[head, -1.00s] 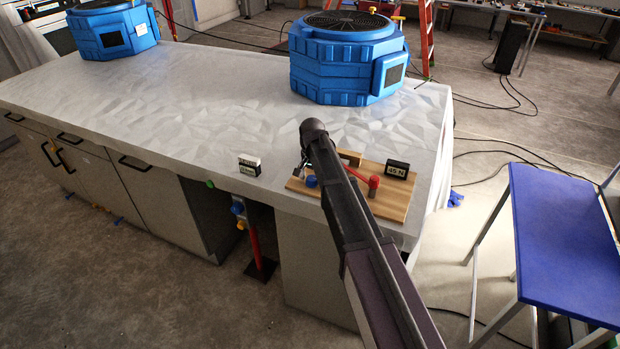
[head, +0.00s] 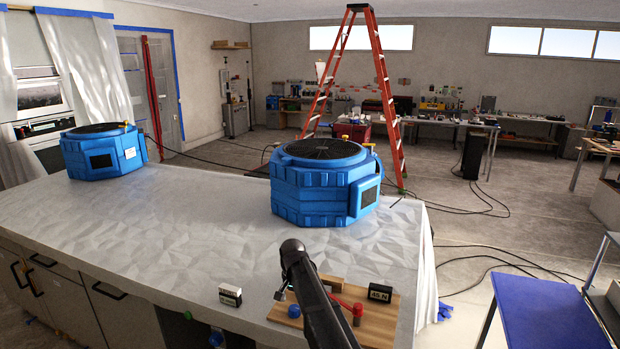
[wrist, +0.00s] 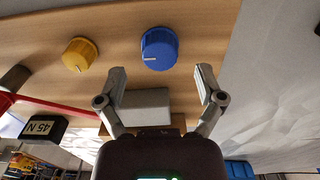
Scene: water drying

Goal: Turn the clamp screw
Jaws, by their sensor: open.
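In the wrist view, my gripper (wrist: 161,72) is open, its two fingers apart with nothing gripped. A blue knob (wrist: 159,49) with a white mark stands on the wooden board (wrist: 210,20), just beyond and between the fingertips. A yellow knob (wrist: 79,54) is to its left. A grey block (wrist: 149,105) shows between the fingers. A red bar (wrist: 60,108) and a 45 N display (wrist: 41,128) are at left. In the head view, my arm covers part of the board (head: 384,318); the blue knob (head: 294,311) shows beside my gripper (head: 281,294). I cannot tell which part is the clamp screw.
The board lies on a sheet-covered counter (head: 190,240), near its front right. A small white-topped display (head: 230,294) stands left of it. Two blue dryers (head: 325,185) stand farther back. A blue table (head: 545,315) is at right. The counter's middle is clear.

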